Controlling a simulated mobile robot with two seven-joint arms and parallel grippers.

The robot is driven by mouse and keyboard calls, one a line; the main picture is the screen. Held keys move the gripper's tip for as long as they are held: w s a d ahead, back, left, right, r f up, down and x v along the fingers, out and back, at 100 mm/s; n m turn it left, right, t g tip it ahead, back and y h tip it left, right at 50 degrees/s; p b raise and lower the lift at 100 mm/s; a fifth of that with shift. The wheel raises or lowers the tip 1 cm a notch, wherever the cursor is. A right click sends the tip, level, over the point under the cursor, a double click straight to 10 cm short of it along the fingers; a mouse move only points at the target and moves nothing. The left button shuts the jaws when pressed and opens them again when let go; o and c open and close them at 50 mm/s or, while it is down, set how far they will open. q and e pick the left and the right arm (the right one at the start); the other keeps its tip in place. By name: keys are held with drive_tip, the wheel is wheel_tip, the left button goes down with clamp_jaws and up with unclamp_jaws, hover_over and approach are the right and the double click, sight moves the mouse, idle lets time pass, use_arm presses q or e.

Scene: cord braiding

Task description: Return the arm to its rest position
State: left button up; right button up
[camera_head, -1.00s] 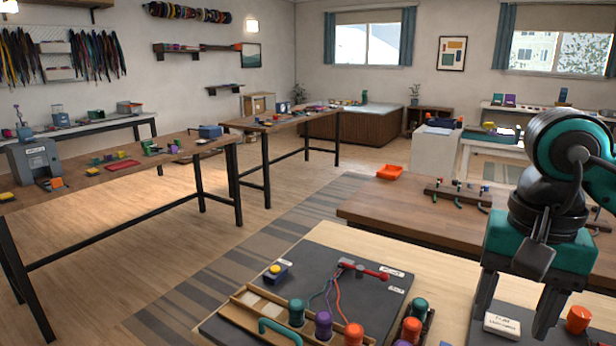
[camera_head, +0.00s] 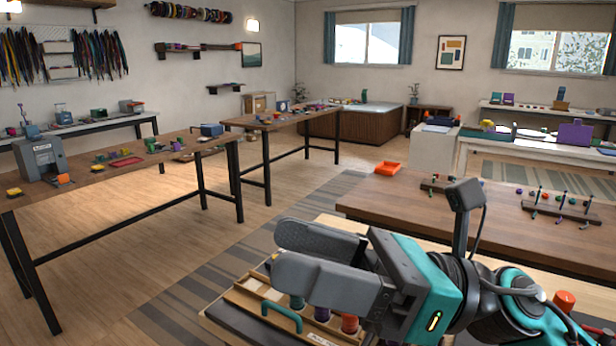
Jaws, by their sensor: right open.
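My right gripper (camera_head: 284,255) is in the lower middle of the head view, its two grey fingers pointing left. The fingers stand apart with nothing between them. The teal and black wrist and arm reach in from the lower right. The gripper appears above the wooden tray (camera_head: 243,307) on the front table, and they look apart. The gripper and arm hide most of the dark mat and the cords. My left gripper is not in view.
Another orange bobbin (camera_head: 564,300) shows behind my arm at the right. A brown bench (camera_head: 400,208) with peg racks (camera_head: 560,210) stands just beyond the front table. The floor at left centre is clear.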

drive_tip(key=w+d+f+m+t+h, duration=0.1)
drive_tip(key=w+d+m+t+h, duration=0.35)
drive_tip(key=m+t, duration=0.8)
drive_tip(key=w+d+f+m+t+h, duration=0.2)
drive_tip(key=w+d+m+t+h, duration=0.25)
drive_tip(key=m+t, duration=0.75)
drive_tip(key=w+d+f+m+g+h, duration=0.2)
drive_tip(key=d+f+m+g+h, duration=0.5)
drive_tip(key=f+m+h, duration=0.75)
drive_tip(key=s+d+f+m+g+y, duration=0.1)
drive_tip(key=s+d+f+m+g, duration=0.1)
drive_tip(key=s+f+m+g, duration=0.6)
drive_tip(key=s+d+f+m+g+y, duration=0.1)
drive_tip(key=s+d+f+m+g, duration=0.3)
drive_tip(key=s+f, duration=0.8)
drive_tip(key=w+a+f+t+y, duration=0.1)
drive_tip(key=w+a+f+t, duration=0.3)
drive_tip(key=f, duration=0.5)
drive_tip(key=w+t, duration=0.2)
drive_tip(key=w, duration=0.1)
drive_tip(key=shift+a+n, duration=0.2)
drive_tip(key=shift+n, duration=0.2)
